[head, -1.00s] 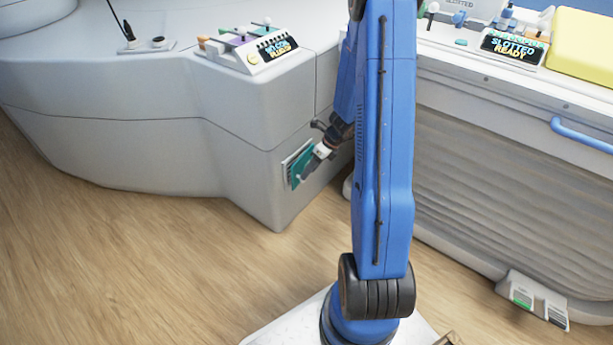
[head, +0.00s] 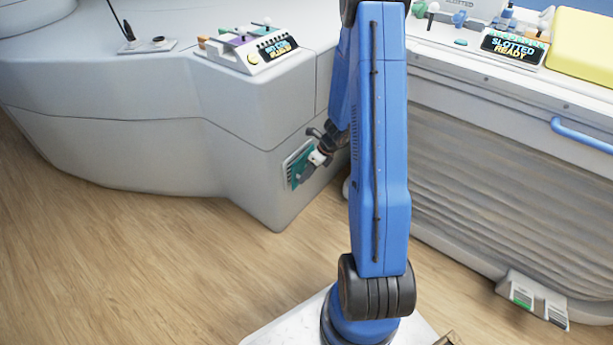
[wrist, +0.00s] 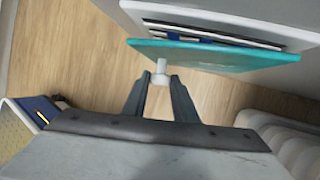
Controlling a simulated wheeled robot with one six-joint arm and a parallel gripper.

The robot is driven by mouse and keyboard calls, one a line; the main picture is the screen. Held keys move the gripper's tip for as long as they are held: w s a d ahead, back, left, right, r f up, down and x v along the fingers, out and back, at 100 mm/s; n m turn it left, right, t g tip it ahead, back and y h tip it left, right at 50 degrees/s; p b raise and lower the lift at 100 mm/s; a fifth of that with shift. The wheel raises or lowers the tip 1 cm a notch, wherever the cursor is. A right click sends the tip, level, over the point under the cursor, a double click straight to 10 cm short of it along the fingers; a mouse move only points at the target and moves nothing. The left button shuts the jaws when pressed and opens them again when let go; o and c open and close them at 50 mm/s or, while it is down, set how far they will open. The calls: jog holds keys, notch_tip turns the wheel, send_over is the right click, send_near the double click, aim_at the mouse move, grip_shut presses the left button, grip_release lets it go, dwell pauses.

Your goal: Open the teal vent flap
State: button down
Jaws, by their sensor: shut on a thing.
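The teal vent flap (wrist: 215,56) stands partly open in the wrist view, with a gap between it and its white frame (wrist: 225,26). Dark slots of the vent show in that gap. A small pale knob (wrist: 160,68) sticks out from the flap's outer face. My gripper (wrist: 160,82) is shut on this knob, one finger on each side. In the head view my gripper (head: 307,171) is low at the grey housing's side, in front of the flap (head: 299,165), and partly hides it.
The grey curved housing (head: 240,170) fills the left, with a small control panel (head: 250,48) on top. At the right stands a white unit with a ribbed front (head: 490,180) and a blue handle (head: 580,135). The wooden floor (head: 150,260) is clear.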

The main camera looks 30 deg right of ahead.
jog(key=shift+s+d, duration=0.1)
jog(key=s+d+n+g, duration=0.4)
jog(key=d+n+g, duration=0.1)
jog(key=d+n, duration=0.6)
jog(key=shift+d, duration=0.95)
jog(key=c, duration=1.4)
grip_release()
jog(key=shift+c, duration=0.2)
